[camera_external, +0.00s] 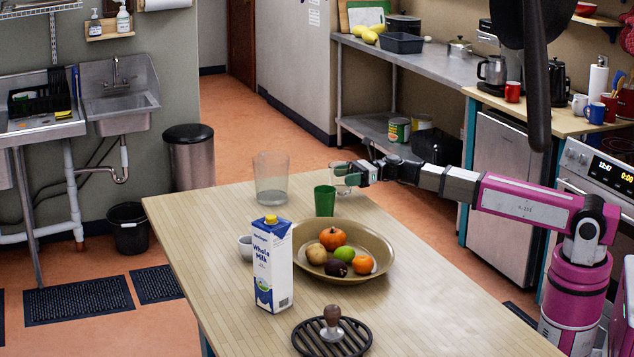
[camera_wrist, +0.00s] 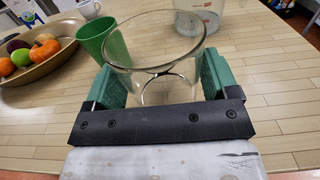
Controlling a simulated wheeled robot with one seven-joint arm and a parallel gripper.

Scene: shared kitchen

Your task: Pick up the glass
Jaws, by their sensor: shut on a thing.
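The clear glass (camera_external: 341,184) is at the far right part of the wooden table in the external view, beside a green cup (camera_external: 324,200). In the wrist view the glass (camera_wrist: 158,50) stands between the two green finger pads, with its wide rim facing me. My gripper (camera_external: 352,174) is shut on the glass, with one finger on each side; it also shows in the wrist view (camera_wrist: 160,82). The glass looks roughly upright. I cannot tell whether its base touches the table.
A large clear measuring jug (camera_external: 271,180) stands left of the green cup. A bowl of fruit and vegetables (camera_external: 376,273), a milk carton (camera_external: 272,268) and a black trivet (camera_external: 306,340) are nearer the camera. The table's left side (camera_external: 200,220) is clear.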

